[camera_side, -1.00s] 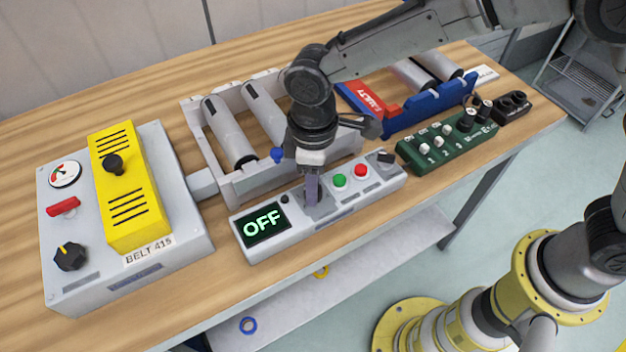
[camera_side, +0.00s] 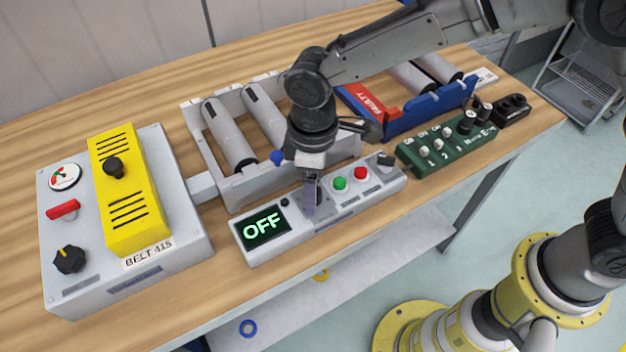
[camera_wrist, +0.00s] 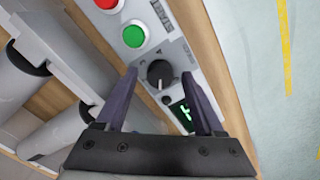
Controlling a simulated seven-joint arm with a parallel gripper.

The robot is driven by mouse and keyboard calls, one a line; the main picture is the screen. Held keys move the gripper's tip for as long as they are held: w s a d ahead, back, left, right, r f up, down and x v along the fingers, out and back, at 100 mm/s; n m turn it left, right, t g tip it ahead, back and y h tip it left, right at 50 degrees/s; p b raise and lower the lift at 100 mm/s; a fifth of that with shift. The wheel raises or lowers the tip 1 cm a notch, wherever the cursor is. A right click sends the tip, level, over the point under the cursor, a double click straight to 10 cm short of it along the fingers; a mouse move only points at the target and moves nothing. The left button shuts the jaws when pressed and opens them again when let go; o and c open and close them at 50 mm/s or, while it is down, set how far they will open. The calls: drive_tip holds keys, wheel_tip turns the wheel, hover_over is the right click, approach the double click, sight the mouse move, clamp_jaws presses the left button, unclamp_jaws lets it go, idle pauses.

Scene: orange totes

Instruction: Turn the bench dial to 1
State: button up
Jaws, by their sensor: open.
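The bench dial is a round black knob (camera_wrist: 160,74) with a pale pointer line, on a light grey control box (camera_side: 240,250). In the wrist view it sits between the two fingertips of my gripper (camera_wrist: 161,80), which is open around it with a gap on each side. In the side view my gripper (camera_side: 311,200) points down at the box and hides most of the dial. The box's display (camera_side: 264,226) reads OFF in green letters. A green button (camera_side: 340,184) and a red button (camera_side: 361,173) are right of the gripper.
A grey roller frame (camera_side: 232,150) stands close behind the box. A yellow-and-grey belt unit (camera_side: 125,200) with its own black knob (camera_side: 69,259) is at left. A green switch box (camera_side: 450,143) and a blue bracket (camera_side: 430,106) are at right. The table's front edge is close.

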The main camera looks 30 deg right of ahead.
wheel_tip(320, 180, up, 14)
idle(0.6)
drive_tip(key=shift+f, duration=0.1)
drive_tip(key=w+d+r+m+t, duration=0.1)
drive_tip(key=d+r+m+t, duration=0.1)
drive_tip(key=d+r, duration=0.7)
drive_tip(key=s+d+r+m+t+y, duration=0.1)
drive_tip(key=s+d+m, duration=0.15)
drive_tip(key=d, duration=0.35)
drive_tip(key=s+d+r+m, duration=0.1)
drive_tip(key=s+d, duration=0.2)
drive_tip(key=d, duration=0.3)
drive_tip(key=s+d+f+m+t, duration=0.1)
drive_tip(key=s+d+f+m, duration=0.1)
drive_tip(key=s+d+f, duration=0.2)
drive_tip(key=s+d+f+m+t+h, duration=0.1)
drive_tip(key=s+d+f+m, duration=0.2)
drive_tip(key=s, duration=0.6)
wheel_tip(320, 180, down, 3)
drive_tip(key=shift+s+d+r+t, duration=0.2)
drive_tip(key=shift+s+d+t, duration=0.1)
drive_tip(key=shift+d, duration=0.7)
